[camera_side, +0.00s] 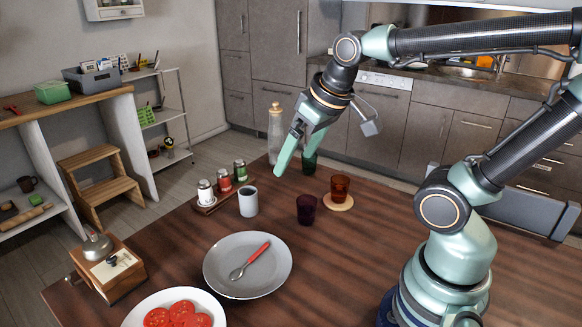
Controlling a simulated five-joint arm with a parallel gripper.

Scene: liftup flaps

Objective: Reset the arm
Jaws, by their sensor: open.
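My gripper (294,152) hangs above the far part of the wooden table (325,265), pointing down and slightly left. It holds nothing that I can see. One light green finger shows clearly, and a darker green shape shows just beside it, partly overlapped. A clear bottle (275,130) stands behind the gripper. My arm reaches in from the right side, raised above the table.
A grey plate (222,270) holds a red-handled spoon (250,260). A white plate (150,305) holds tomato slices. A spice rack (207,208), a grey cup (248,201), a purple glass (306,209), an amber glass on a coaster (340,187) and a coffee grinder (108,270) stand around.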

